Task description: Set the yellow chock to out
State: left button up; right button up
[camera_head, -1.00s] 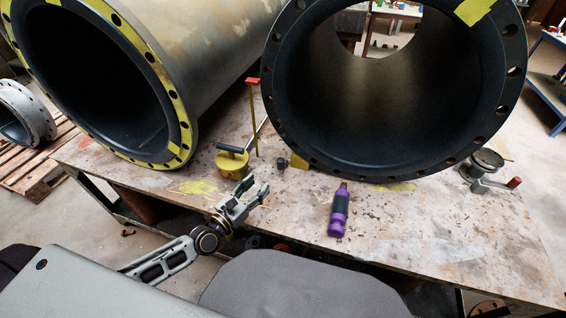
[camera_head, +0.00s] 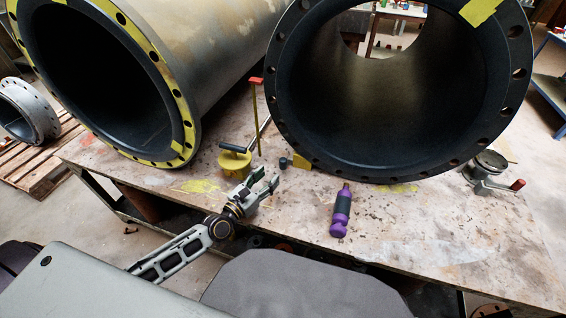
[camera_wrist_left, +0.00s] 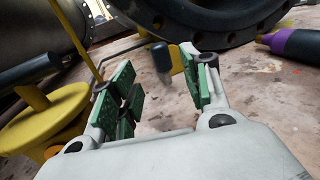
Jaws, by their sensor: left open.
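The yellow chock (camera_head: 301,162) is a small wedge at the lower left rim of the right-hand pipe, on the bench. A dark grey knob-like piece (camera_head: 283,163) stands beside it on the left. In the left wrist view the chock (camera_wrist_left: 177,60) shows partly behind the dark piece (camera_wrist_left: 161,60), beyond the fingers. My left gripper (camera_head: 267,178) is open and empty, just in front and to the left of the chock, not touching it. In the wrist view its green-padded fingers (camera_wrist_left: 164,85) are spread, with the dark piece framed between them. My right gripper is not in view.
A purple bottle-like tool (camera_head: 341,212) lies to the right. The large pipes (camera_head: 400,165) block the back.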

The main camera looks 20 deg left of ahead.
aim_at(281, 165)
pick_arm(q)
jog(key=shift+x, duration=4.8)
jog(key=shift+c, duration=0.4)
grip_shut()
